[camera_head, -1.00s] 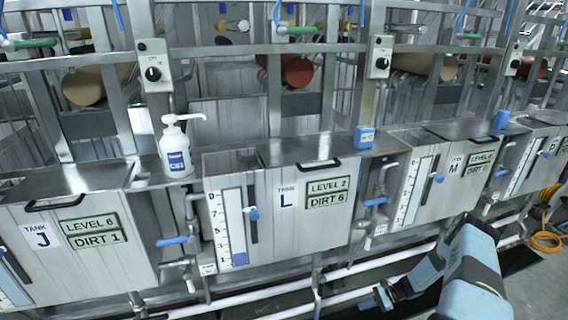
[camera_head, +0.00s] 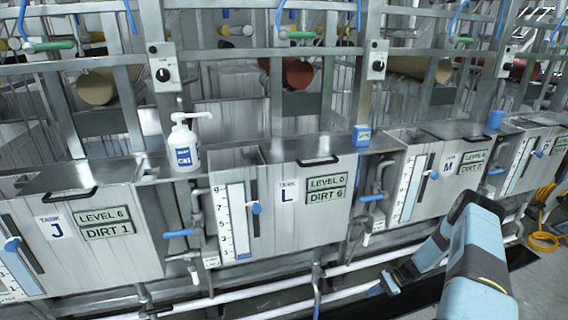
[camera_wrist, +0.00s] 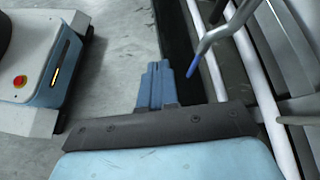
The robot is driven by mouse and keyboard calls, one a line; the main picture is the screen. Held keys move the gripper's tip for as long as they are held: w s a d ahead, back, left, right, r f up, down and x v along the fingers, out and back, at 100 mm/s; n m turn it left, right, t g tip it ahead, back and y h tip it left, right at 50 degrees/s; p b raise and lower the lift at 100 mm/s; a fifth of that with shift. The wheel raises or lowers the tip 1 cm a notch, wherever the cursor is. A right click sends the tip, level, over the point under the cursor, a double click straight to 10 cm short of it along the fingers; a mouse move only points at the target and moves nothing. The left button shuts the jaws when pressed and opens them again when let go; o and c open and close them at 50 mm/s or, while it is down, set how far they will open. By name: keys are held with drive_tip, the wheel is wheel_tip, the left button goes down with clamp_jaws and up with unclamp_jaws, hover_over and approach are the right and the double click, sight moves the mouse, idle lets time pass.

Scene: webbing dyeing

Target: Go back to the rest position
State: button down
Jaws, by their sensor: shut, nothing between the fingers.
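My gripper (camera_head: 382,288) is low in front of the tanks, at the lower right of the head view, left of my blue arm links. In the wrist view its blue fingers (camera_wrist: 157,85) are together with nothing between them. They are over the dark strip of floor beside the pipes. A blue-tipped lever (camera_wrist: 193,66) shows just right of the fingers, apart from them in the picture. Tank L (camera_head: 300,205) reads level 0, dirt 6. Tank J (camera_head: 75,245) reads level 6, dirt 1. Tank M (camera_head: 445,165) stands to the right.
A white pump bottle (camera_head: 184,150) and a small blue box (camera_head: 362,136) stand on the tank ledge. Blue-handled valves (camera_head: 179,233) stick out between tanks. White pipes (camera_head: 270,302) run low in front. An orange hose (camera_head: 543,238) lies at right.

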drive_tip(key=w+d+r+n+h, duration=0.1)
drive_tip(key=w+r+n+h, duration=0.3)
drive_tip(key=r, duration=1)
drive_tip(key=s+a+r+n+h, duration=0.1)
drive_tip(key=a+r+n+h, duration=0.15)
drive_tip(key=r, duration=1.65)
drive_tip(key=s+a+r+n+h, duration=0.15)
drive_tip(key=a+r, duration=0.25)
drive_tip(key=r, duration=1.4)
drive_tip(key=s+a+r+n+t+h, duration=0.1)
drive_tip(key=s+a+r+n+t, duration=0.15)
drive_tip(key=s+r, duration=0.55)
drive_tip(key=s+a+r+n+t+h, duration=0.1)
drive_tip(key=s+a+r, duration=0.2)
drive_tip(key=s+r, duration=0.5)
drive_tip(key=s+a+r+n+t, duration=0.1)
drive_tip(key=s+r, duration=0.2)
drive_tip(key=s, duration=0.6)
drive_tip(key=s+a+r+n+t+h, duration=0.1)
drive_tip(key=s+r, duration=0.3)
drive_tip(key=s, duration=0.4)
drive_tip(key=shift+s+n+t, duration=0.35)
drive_tip(key=shift+n+t, duration=0.1)
drive_tip(key=shift+t, duration=0.3)
